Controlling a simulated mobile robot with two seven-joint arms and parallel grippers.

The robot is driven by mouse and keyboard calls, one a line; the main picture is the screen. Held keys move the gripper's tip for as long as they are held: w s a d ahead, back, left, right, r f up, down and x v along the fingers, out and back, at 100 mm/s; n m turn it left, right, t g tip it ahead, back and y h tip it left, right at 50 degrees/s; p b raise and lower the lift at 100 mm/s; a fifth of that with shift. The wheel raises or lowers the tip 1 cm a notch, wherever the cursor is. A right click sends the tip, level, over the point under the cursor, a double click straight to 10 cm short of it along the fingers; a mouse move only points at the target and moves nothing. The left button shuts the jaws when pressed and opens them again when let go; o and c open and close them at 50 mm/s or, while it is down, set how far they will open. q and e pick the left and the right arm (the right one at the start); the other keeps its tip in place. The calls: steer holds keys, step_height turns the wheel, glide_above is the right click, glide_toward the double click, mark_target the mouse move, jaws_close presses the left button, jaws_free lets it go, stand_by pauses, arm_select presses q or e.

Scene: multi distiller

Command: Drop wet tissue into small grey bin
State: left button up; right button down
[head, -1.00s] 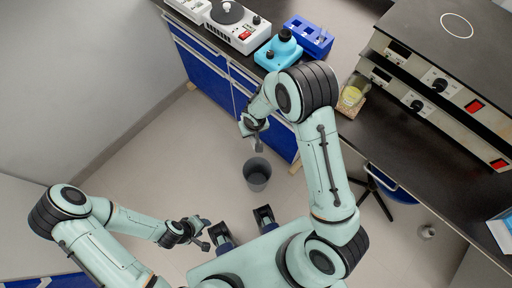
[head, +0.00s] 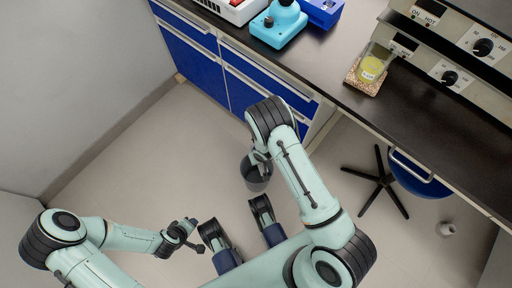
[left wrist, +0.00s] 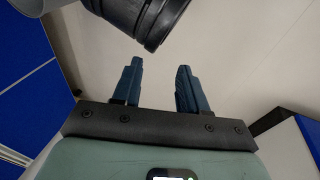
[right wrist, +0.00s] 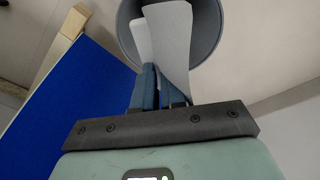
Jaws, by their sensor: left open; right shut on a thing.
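The small grey bin (head: 257,180) stands on the floor in front of the blue cabinets, partly covered by my right arm in the head view. Its round opening (right wrist: 210,40) shows beyond my right gripper in the right wrist view. My right gripper (right wrist: 160,80) is shut on a pale, sheet-like wet tissue (right wrist: 172,45), which overlaps the bin's opening in that view. I cannot tell how far the tissue is inside the rim. My left gripper (left wrist: 158,75) is open and empty, away to the left of the bin in the head view (head: 192,235).
Blue cabinets under the dark bench (head: 430,110) stand close behind the bin. A blue stool (head: 420,180) with black legs is to the right. The floor left of the bin is clear.

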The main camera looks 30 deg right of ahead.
steer(key=shift+f, duration=0.5)
step_height(320, 180, down, 2)
steer(key=shift+f+b, duration=0.1)
steer(key=shift+b, duration=0.8)
step_height(320, 180, down, 2)
steer(key=shift+f+b, duration=0.15)
steer(key=shift+b, duration=0.7)
steer(key=c, duration=1.1)
jaws_free()
arm_select(q)
steer(key=s+a+f+g, duration=0.1)
steer(key=s+f, duration=0.2)
steer(key=f, duration=0.2)
steer(key=shift+a+f, duration=0.4)
